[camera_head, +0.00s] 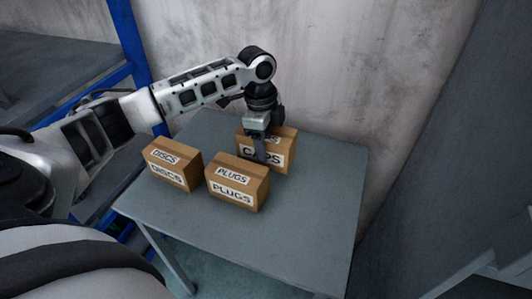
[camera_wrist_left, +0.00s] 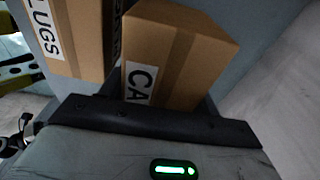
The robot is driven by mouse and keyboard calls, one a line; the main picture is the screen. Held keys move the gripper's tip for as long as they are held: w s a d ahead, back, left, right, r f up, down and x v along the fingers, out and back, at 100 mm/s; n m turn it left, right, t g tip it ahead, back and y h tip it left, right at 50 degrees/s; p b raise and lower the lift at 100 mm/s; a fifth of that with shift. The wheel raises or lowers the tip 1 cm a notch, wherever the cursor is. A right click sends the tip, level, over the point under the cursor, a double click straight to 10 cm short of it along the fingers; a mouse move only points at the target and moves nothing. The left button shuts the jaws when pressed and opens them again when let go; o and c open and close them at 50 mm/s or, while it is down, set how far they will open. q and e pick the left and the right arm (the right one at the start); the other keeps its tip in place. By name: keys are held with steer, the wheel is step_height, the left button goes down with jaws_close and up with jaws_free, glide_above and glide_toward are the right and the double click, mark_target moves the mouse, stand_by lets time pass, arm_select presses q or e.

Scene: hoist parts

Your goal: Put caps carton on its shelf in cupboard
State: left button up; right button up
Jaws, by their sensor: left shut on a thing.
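The caps carton (camera_head: 284,152) is a brown box with a white CAPS label, at the back of the grey table in the head view. My left gripper (camera_head: 261,152) reaches down on it from above and is shut on it, covering part of the label. In the left wrist view the caps carton (camera_wrist_left: 190,55) sits right at the gripper, with only "CA" of its label visible. I cannot tell if the carton is lifted off the table. The cupboard and its shelf cannot be made out for sure. My right gripper is not in view.
The plugs carton (camera_head: 237,183) stands in front of the caps carton, and the discs carton (camera_head: 172,164) stands to its left. The grey table (camera_head: 315,230) is clear at the front and right. A wall stands close behind, and a blue-framed rack (camera_head: 125,35) is at the left.

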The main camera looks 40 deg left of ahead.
arm_select(q)
steer(key=shift+f, duration=1.95)
steer(key=shift+f, duration=0.15)
steer(key=o, duration=1.3)
steer(key=shift+o, duration=0.2)
